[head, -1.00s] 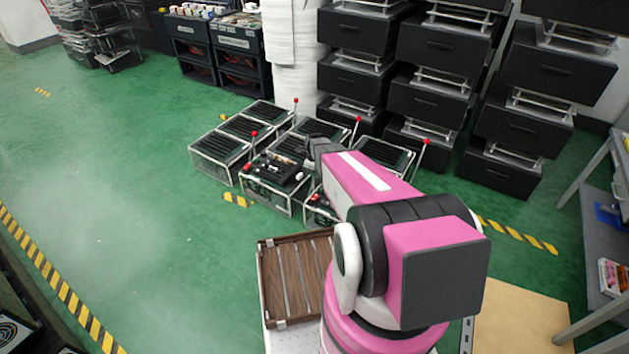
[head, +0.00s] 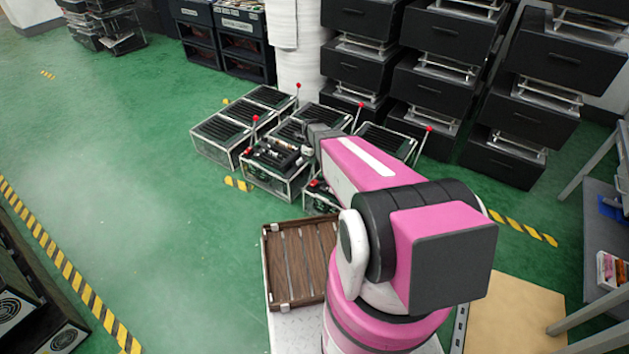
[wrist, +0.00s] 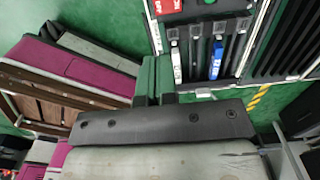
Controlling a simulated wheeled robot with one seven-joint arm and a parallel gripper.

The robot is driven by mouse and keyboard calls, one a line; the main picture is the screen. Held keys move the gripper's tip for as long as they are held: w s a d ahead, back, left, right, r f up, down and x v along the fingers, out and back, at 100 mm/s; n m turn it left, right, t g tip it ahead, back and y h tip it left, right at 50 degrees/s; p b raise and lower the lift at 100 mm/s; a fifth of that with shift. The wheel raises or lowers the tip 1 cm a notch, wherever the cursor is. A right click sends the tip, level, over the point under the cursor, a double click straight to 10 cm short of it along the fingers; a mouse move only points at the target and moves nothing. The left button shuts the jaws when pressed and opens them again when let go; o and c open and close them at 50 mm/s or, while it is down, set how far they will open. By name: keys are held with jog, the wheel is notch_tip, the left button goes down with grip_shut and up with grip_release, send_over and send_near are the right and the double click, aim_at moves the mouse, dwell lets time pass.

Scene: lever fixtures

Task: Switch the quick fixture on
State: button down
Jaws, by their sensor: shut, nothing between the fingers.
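Several low clear-walled fixtures with black slatted tops stand grouped on the green floor. Some carry upright levers with red knobs, such as a left lever (head: 255,118), a back lever (head: 298,86), a middle lever (head: 361,105) and a right lever (head: 429,128). I cannot tell which is the quick fixture; no such label is readable. The front fixture (head: 277,165) has small parts on top. My gripper (wrist: 155,62) is shut and empty, over the fixtures.
Black drawer stacks (head: 430,85) stand behind the fixtures, beside a white column (head: 300,60). A slatted wooden tray (head: 300,265) lies in front. A grey table (head: 600,240) is at the right. The green floor at left is open, edged by striped tape.

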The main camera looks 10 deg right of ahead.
aim_at(314, 182)
jog(key=shift+f, duration=0.1)
notch_tip(314, 182, down, 14)
jog(key=shift+r, duration=0.1)
dwell(0.5)
jog(key=shift+s+f, duration=0.1)
jog(key=shift+f, duration=0.1)
dwell(0.3)
jog(key=shift+w+d+r, duration=0.3)
jog(key=shift+w+d, duration=0.2)
jog(key=shift+w, duration=0.05)
dwell(0.3)
